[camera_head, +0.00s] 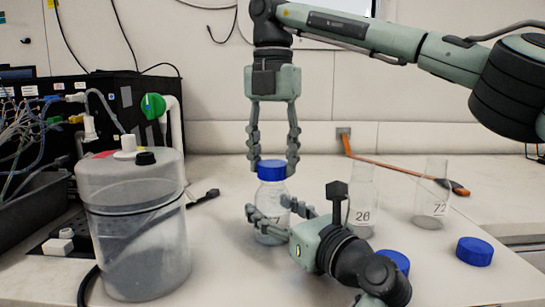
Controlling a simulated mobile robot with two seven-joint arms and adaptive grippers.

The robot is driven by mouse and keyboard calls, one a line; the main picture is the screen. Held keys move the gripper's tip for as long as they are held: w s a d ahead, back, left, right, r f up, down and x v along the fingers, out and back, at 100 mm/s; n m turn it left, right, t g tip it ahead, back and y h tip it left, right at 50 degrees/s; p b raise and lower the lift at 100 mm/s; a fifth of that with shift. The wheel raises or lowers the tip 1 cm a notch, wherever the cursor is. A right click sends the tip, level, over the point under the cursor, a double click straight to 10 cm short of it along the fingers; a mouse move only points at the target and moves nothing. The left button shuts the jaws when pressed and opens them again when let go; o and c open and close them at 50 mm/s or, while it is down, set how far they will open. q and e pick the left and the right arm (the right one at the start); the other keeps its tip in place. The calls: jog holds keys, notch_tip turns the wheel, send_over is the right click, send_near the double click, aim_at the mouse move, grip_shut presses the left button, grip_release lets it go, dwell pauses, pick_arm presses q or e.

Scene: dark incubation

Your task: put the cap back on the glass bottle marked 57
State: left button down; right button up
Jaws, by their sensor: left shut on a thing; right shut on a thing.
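A clear glass bottle (271,196) stands upright on the white table near the middle. Its mark is mostly covered by my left gripper, with what looks like a 7 showing. My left gripper (268,212), the lower one, is shut around the bottle's body. My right gripper (273,168) points down from above and is shut on a blue cap (271,172). The cap sits level right at the bottle's mouth, in line with it. I cannot tell whether it is screwed down.
Two uncapped glass vessels, one marked 26 or 20 (363,185) and one marked 72 (432,185), stand to the right. Loose blue caps lie at the right (474,251) and partly behind my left arm (395,261). A large lidded container (135,230) stands left. An orange-handled tool (390,167) lies behind.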

jog(key=m, duration=1.9)
jog(key=shift+s, duration=0.1)
jog(key=o, duration=0.8)
jog(key=shift+r, duration=2.25)
